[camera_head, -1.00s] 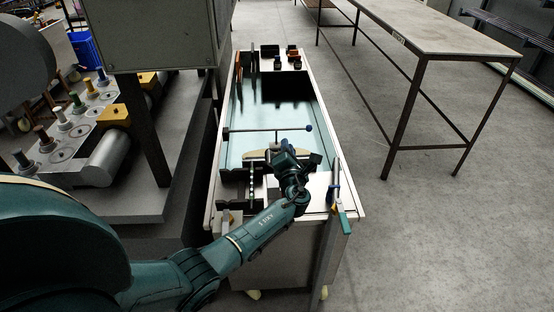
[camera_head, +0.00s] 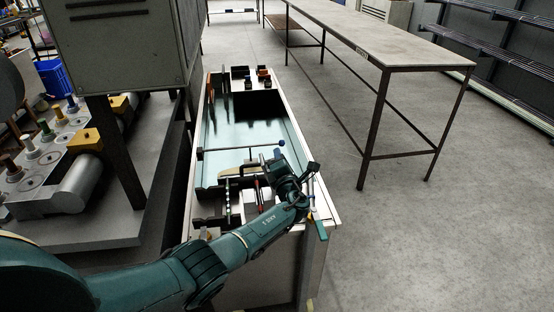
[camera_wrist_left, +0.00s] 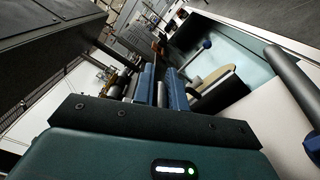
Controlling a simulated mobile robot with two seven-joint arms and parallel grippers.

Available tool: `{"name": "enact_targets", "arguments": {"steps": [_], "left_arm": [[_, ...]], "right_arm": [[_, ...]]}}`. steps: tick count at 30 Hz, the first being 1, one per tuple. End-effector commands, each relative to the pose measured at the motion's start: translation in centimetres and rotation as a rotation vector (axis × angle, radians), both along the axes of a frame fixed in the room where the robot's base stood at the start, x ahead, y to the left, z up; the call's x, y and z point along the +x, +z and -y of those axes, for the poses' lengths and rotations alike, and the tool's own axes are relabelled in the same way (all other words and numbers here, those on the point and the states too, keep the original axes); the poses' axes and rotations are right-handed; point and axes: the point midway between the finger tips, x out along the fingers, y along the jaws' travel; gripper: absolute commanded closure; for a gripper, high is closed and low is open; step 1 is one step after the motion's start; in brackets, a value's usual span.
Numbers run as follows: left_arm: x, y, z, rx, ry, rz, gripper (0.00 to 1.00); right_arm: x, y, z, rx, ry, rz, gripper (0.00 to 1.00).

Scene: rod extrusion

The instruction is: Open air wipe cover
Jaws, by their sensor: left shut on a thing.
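My left gripper (camera_head: 281,162) is over the near end of the water bath (camera_head: 291,122), close to its right wall. In the left wrist view its blue fingers (camera_wrist_left: 162,88) are closed around a narrow dark part (camera_wrist_left: 161,96), mostly hidden between them. I cannot make out the outline of the air wipe cover. A tan half-round piece (camera_head: 236,171) lies left of the gripper; it also shows in the left wrist view (camera_wrist_left: 219,84). A bar across the bath ends in a blue ball (camera_head: 282,143), also seen in the left wrist view (camera_wrist_left: 207,44). My right gripper is not in view.
A dark cabinet (camera_head: 120,45) stands on the left, above a grey machine bed (camera_head: 100,222). A long table (camera_head: 395,42) stands at the back right, with shelving (camera_head: 500,50) beyond.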

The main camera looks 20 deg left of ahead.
Motion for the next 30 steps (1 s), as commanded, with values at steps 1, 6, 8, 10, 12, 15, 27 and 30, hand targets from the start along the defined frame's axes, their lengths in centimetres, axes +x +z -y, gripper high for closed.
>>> {"name": "enact_targets", "arguments": {"steps": [1,6,8,10,12,15,27,30], "left_arm": [[0.11,0.12,0.11,-0.002,-0.004,0.003,1.00],[0.11,0.06,0.16,-0.002,-0.005,0.002,1.00],[0.11,0.04,0.17,-0.002,-0.005,0.002,1.00],[0.09,0.02,0.18,-0.003,-0.006,0.001,1.00],[0.09,-0.01,0.20,-0.003,-0.006,0.001,0.84],[0.07,-0.04,0.19,-0.002,-0.005,0.000,0.76],[-0.15,-0.05,0.24,-0.002,-0.003,-0.001,0.66],[-0.86,0.00,0.68,-0.002,-0.004,-0.002,0.66]], "right_arm": [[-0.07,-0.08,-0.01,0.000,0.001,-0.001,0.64],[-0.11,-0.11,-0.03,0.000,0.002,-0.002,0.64],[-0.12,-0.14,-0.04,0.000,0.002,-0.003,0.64],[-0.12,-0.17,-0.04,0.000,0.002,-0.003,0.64],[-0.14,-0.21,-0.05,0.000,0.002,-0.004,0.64],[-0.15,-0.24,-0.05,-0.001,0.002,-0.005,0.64],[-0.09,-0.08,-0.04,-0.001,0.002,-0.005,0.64],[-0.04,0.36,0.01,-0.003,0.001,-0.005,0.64]]}}
